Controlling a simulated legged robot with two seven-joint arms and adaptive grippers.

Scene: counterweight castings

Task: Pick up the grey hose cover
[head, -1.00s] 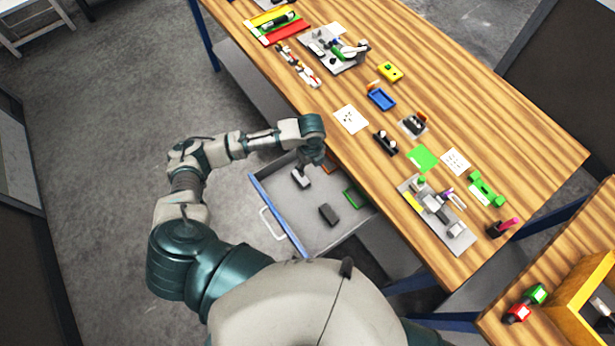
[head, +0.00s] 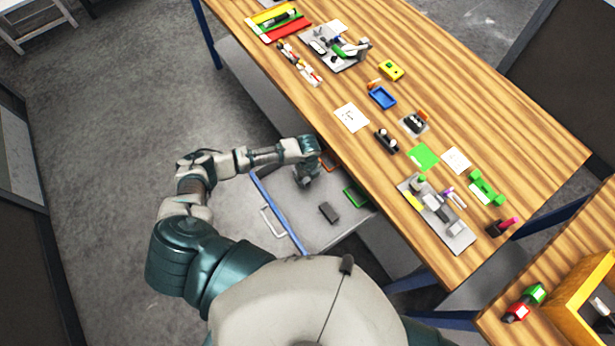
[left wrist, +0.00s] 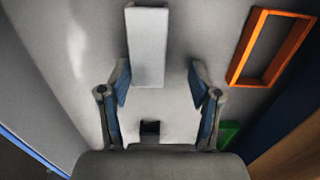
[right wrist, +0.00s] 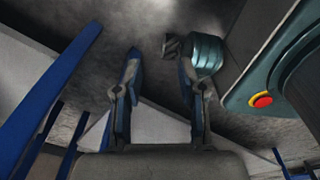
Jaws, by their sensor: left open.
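The grey hose cover looks to be the light grey oblong block (left wrist: 147,45) lying in the open drawer (head: 288,230). In the left wrist view its near end lies between the fingertips. My left gripper (head: 304,180) is low over the drawer, with fingers spread on both sides of the block; contact is not clear. In the head view the gripper mostly hides this block. My right gripper (right wrist: 158,58) is out of the head view; its wrist view shows the fingers apart and empty, above the floor.
An orange frame (left wrist: 270,47) and a green frame (head: 355,196) lie along the drawer's table side. The wooden table (head: 330,95), holding many small parts, overhangs the drawer's back. The drawer's blue front (head: 278,215) borders it.

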